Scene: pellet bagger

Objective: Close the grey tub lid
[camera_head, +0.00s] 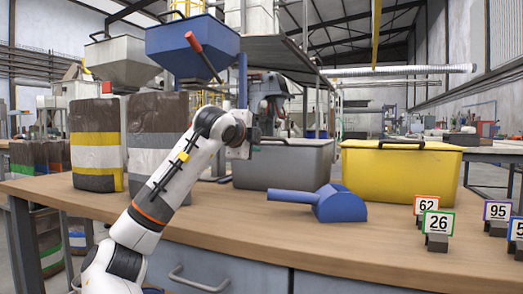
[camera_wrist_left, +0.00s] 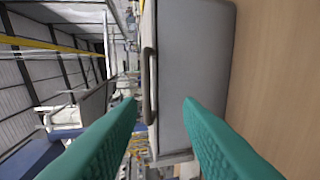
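The grey tub (camera_head: 285,167) stands at the back of the bench, left of a yellow tub. Its grey lid (camera_head: 310,143) lies about level along the top rim, with a dark handle (camera_head: 272,140); I cannot tell whether it is fully seated. In the left wrist view, turned sideways, the tub wall (camera_wrist_left: 195,65) fills the middle and the handle (camera_wrist_left: 149,85) stands out at its left. My left gripper (camera_wrist_left: 160,104) is open, its teal fingers apart with nothing between them, facing the tub; the handle lies beyond the fingertips. My right gripper is not in view.
A blue scoop (camera_head: 322,203) lies in front of the grey tub. The yellow tub (camera_head: 400,174) and several number signs (camera_head: 437,222) stand to the right. Striped sacks (camera_head: 97,150) and a blue hopper (camera_head: 192,45) are at left.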

